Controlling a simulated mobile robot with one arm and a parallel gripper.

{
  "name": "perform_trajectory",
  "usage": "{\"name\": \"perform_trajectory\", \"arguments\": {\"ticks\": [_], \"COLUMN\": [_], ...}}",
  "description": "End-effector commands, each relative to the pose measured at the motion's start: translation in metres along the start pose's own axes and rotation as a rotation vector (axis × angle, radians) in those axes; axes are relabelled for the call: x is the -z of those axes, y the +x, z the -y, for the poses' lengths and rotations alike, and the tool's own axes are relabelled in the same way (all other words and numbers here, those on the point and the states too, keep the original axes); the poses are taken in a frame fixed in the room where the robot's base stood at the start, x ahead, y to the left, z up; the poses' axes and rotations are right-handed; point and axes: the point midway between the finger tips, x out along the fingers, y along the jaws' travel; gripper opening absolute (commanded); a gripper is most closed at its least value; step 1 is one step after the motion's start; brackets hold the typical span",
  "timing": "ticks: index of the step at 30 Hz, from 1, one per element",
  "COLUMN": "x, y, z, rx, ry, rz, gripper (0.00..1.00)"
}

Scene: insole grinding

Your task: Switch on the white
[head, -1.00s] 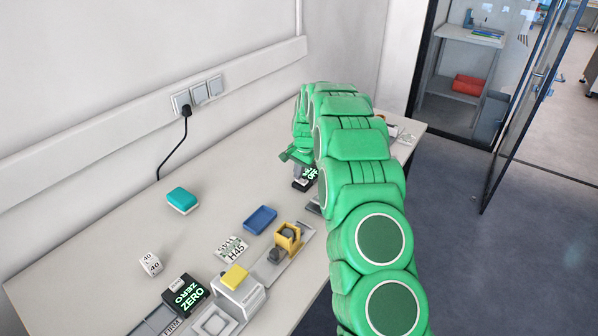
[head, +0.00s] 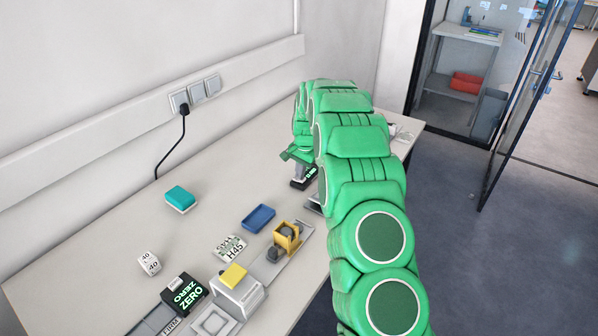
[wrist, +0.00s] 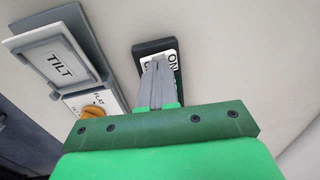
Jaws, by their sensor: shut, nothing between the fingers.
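A small black switch box (wrist: 153,46) with a white face (wrist: 173,58) marked "ON" lies on the table in the wrist view. My gripper (wrist: 157,64) is shut and empty, and its fingertips are at the white face, covering part of it. I cannot tell whether they touch or press it. In the head view the black box (head: 303,183) shows small green text, too small to read, just below my gripper (head: 299,168). My arm hides part of the box there.
A grey "TILT" plate (wrist: 60,66) and an orange "FLAT" knob (wrist: 92,113) lie left of the switch. In the head view, a yellow holder (head: 287,236), blue tray (head: 258,217), teal block (head: 180,199) and "ZERO" display (head: 186,293) stand nearer.

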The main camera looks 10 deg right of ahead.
Motion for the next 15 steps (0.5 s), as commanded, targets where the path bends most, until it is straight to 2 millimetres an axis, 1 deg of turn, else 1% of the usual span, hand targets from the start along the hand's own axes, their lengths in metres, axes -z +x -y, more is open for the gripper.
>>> {"name": "perform_trajectory", "arguments": {"ticks": [8,11,15], "x": [0.0,0.001,0.001], "y": [-0.002,-0.009,-0.03], "z": [0.001,0.003,0.01], "rx": [0.0,0.002,0.002], "ry": [0.0,-0.001,-0.001], "rz": [0.0,-0.002,-0.003], "gripper": [0.0,0.0,0.0]}}
